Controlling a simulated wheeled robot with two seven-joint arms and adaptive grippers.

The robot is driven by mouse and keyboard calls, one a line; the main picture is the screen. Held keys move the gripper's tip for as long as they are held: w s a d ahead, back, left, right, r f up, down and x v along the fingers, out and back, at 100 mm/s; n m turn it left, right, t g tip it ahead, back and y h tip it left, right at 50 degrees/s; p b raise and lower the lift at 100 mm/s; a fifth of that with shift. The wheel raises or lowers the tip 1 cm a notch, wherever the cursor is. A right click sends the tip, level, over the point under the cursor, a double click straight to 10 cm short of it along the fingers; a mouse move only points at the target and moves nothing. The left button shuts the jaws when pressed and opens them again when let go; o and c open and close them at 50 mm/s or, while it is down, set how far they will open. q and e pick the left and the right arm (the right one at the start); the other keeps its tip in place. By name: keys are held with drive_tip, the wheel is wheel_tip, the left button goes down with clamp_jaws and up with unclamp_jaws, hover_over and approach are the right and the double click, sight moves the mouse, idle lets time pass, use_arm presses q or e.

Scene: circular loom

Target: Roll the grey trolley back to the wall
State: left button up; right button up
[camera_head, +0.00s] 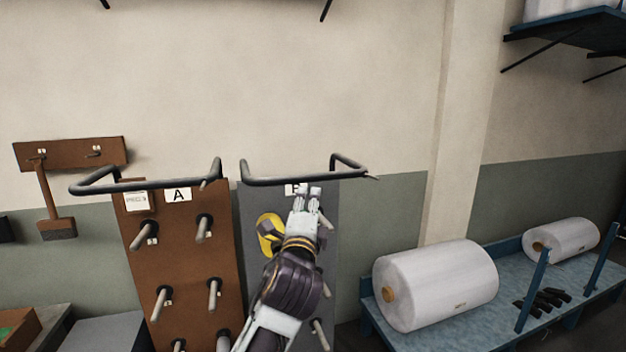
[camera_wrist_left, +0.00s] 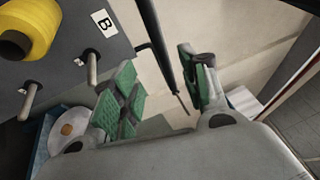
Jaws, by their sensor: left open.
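The grey trolley (camera_head: 250,207) is an upright grey panel with pegs, a label B and a dark bar handle (camera_head: 290,181) across its top. It stands near the wall, beside the brown trolley. A yellow cone (camera_head: 268,232) sits on one of its pegs. My left gripper (camera_head: 307,195) is open in front of the panel's upper part, just below the handle, and covers part of the label. In the left wrist view the handle (camera_wrist_left: 163,45) runs between the spread green-padded fingers; how deep it lies is unclear. My right gripper is not in view.
The brown trolley (camera_head: 185,250), labelled A, stands close on the left. A blue rack (camera_head: 430,320) with a large white roll (camera_head: 435,285) stands on the right. A brush (camera_head: 55,215) hangs on the left wall. A blue shelf (camera_head: 570,28) juts out at upper right.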

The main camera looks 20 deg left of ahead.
sight(313, 180)
use_arm(q)
drive_tip(key=p+x, duration=0.1)
drive_tip(key=x, duration=0.8)
drive_tip(key=shift+w+r, duration=0.15)
drive_tip(key=shift+w, duration=0.15)
drive_tip(key=shift+p+x, duration=0.4)
drive_tip(key=shift+x, duration=0.5)
drive_tip(key=shift+w+a+r, duration=0.1)
drive_tip(key=shift+w+a, duration=0.1)
drive_tip(key=shift+w, duration=0.45)
drive_tip(key=shift+w+a, duration=0.1)
drive_tip(key=shift+w, duration=0.45)
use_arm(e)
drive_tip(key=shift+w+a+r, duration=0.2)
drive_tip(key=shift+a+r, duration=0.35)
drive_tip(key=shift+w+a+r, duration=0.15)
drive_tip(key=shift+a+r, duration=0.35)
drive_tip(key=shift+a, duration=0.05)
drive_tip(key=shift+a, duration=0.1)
use_arm(q)
drive_tip(key=shift+c, duration=0.2)
